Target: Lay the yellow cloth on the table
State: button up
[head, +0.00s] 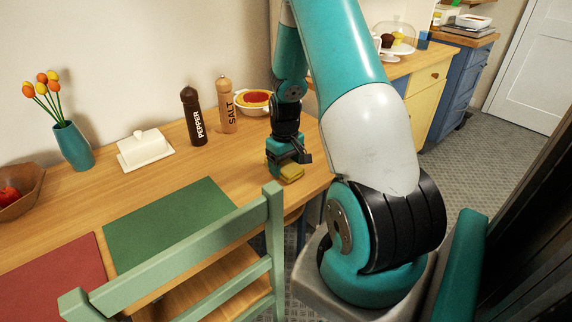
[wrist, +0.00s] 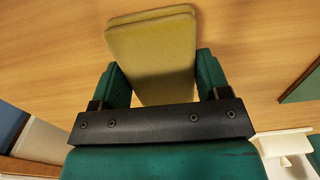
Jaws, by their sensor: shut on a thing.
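The yellow cloth (head: 291,173) is a folded pad near the right end of the wooden table (head: 232,160). My gripper (head: 287,158) is shut on it. In the wrist view the cloth (wrist: 153,45) sticks out beyond the two green fingers, which stand on either side of it, with table wood behind it. The cloth is just above the table top or touching it; I cannot tell which. Its near end is hidden behind the black bar of my gripper.
A green placemat (head: 165,220) and red placemat (head: 55,275) lie left of my gripper. The pepper mill (head: 191,115), salt mill (head: 226,105), red-filled bowl (head: 254,101) and butter dish (head: 145,150) stand behind. A green chair (head: 190,255) stands in front. Table between is bare.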

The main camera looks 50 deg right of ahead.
jog(key=shift+f, duration=0.3)
jog(key=o, duration=0.9)
